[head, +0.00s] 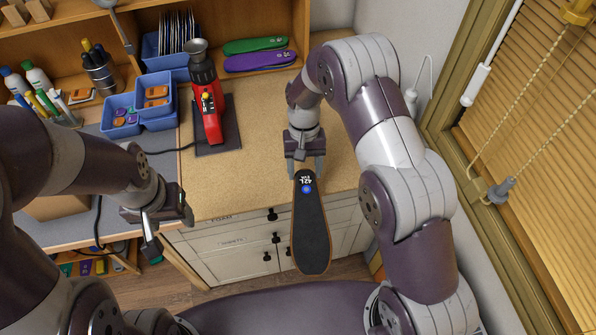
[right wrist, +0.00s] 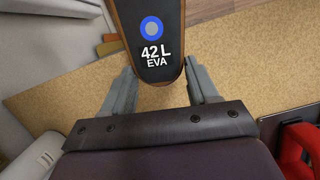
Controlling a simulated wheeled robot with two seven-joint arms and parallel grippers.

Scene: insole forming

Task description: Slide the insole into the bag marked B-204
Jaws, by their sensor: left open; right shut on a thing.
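A long black insole (head: 311,232) with a tan edge and a blue ring hangs out past the front edge of the bench. It reads "42 L EVA" in the right wrist view (right wrist: 152,50). My right gripper (head: 305,174) is shut on its near-bench end, with a finger at each side (right wrist: 160,72). My left gripper (head: 170,230) is open and empty, at the bench's front edge left of the insole. No bag marked B-204 can be made out; my left arm hides part of the left side.
A red heat tool (head: 208,115) stands on a dark mat. Blue bins (head: 119,118) and a tool cup (head: 101,75) are to its left. Green (head: 255,45) and purple (head: 259,61) insoles lie at the back. The cork bench top (head: 245,185) is clear between the grippers. A window blind is at right.

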